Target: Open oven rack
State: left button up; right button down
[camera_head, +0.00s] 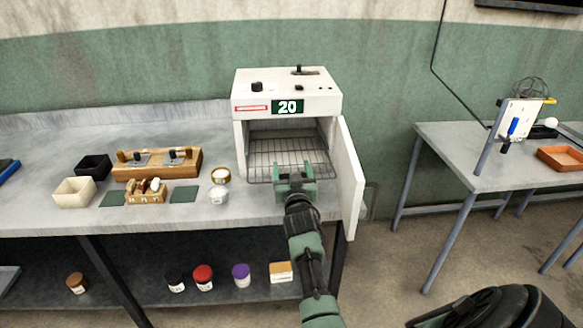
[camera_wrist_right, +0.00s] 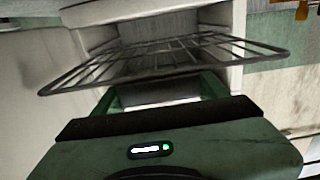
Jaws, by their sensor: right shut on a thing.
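In the right wrist view the rack (camera_wrist_right: 85,78) sticks out past the oven mouth. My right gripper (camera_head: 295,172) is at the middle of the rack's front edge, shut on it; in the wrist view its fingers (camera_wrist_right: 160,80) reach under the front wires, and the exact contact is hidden. My left gripper is not in view.
Left of the oven on the bench (camera_head: 50,215) are small jars (camera_head: 220,176), a wooden holder (camera_head: 158,165) and bins (camera_head: 75,192). The open door stands close to my right arm's right side. A second table (camera_head: 455,150) is at the right.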

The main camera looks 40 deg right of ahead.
jog(key=shift+f, duration=0.2)
jog(key=c, duration=0.6)
grip_release()
jog(key=o, duration=0.5)
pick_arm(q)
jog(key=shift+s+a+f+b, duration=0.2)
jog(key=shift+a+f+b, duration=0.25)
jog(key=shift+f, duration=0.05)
pick_arm(e)
jog(key=v, duration=0.7)
jog(key=shift+s+a, duration=0.15)
jog(key=shift+s, duration=0.2)
